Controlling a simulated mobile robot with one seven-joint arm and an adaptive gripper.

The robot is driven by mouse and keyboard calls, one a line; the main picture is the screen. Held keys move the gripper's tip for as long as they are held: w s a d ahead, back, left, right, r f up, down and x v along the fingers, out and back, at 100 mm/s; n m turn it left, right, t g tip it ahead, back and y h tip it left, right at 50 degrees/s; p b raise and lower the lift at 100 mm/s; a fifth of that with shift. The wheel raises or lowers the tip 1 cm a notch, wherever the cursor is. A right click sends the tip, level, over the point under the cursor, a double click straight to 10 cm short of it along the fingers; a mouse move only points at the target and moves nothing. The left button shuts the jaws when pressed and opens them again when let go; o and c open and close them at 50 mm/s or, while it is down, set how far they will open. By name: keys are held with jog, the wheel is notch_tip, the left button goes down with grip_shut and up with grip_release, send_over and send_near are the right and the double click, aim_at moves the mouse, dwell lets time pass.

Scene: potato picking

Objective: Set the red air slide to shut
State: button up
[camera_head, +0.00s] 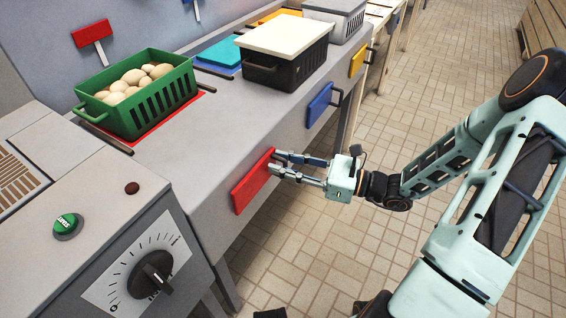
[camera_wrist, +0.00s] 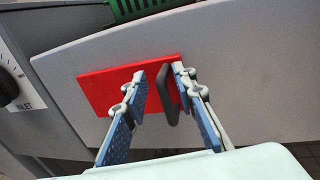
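The red air slide (camera_head: 252,182) is a flat red plate on the front face of the grey counter. It also fills the middle of the wrist view (camera_wrist: 102,90), where its dark upright handle (camera_wrist: 166,96) stands out near the plate's right end. My gripper (camera_head: 276,162) is at the slide's right end. In the wrist view my gripper (camera_wrist: 158,75) is open, with one finger on each side of the handle. The right finger is close to the handle and a gap shows on the left. I cannot tell whether the right finger touches it.
A blue slide (camera_head: 319,104) and a yellow slide (camera_head: 357,60) sit farther along the counter front. A green crate of potatoes (camera_head: 150,110) and a black crate (camera_head: 268,74) stand on top. A control box with a dial (camera_head: 150,274) is at the lower left. The tiled floor is clear.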

jog(key=v, duration=1.2)
jog(key=shift+a, duration=0.1)
